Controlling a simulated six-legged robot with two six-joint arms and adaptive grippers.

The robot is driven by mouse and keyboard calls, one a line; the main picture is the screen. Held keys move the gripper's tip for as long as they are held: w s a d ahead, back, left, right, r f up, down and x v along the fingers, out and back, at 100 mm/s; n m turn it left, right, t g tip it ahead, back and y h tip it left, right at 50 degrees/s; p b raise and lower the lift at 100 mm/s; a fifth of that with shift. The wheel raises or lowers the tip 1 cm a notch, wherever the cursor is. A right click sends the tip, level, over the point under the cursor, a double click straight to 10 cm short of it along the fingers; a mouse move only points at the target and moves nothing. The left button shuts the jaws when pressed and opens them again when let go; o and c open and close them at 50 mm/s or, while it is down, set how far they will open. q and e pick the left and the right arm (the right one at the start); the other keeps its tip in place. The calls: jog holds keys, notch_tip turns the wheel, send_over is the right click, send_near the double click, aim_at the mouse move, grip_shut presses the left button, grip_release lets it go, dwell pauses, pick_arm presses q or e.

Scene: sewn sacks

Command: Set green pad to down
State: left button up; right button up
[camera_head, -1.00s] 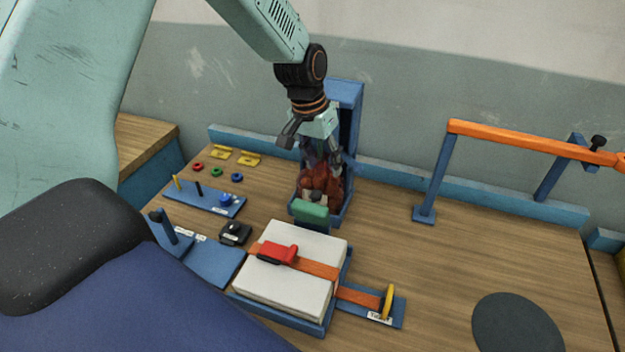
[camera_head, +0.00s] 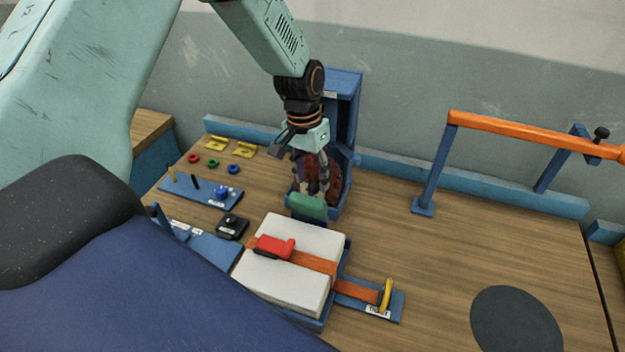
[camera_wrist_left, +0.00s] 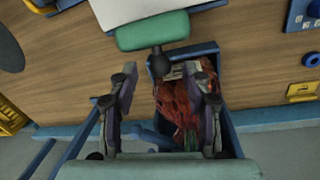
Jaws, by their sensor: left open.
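The green pad (camera_head: 308,206) sits at the front of a blue upright frame (camera_head: 345,110), just behind the white block. In the left wrist view the green pad (camera_wrist_left: 153,30) is at the top centre, on a dark round knob or stem. My left gripper (camera_head: 318,190) points down just behind the pad. In the left wrist view the left gripper (camera_wrist_left: 168,82) has its fingers spread apart with nothing between the tips, and the pad lies beyond them. A dark red sack (camera_wrist_left: 175,110) lies in the blue frame under the fingers. My right gripper is not in view.
A white block (camera_head: 290,265) with an orange strap and red buckle (camera_head: 273,247) lies in front. A blue peg board (camera_head: 200,192) and coloured rings (camera_head: 213,164) are left. An orange bar (camera_head: 530,138) stands right.

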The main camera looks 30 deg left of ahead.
pick_arm(q)
jog(key=shift+d+f, duration=0.1)
jog(key=shift+f, duration=0.95)
jog(key=shift+w, duration=0.1)
grip_shut()
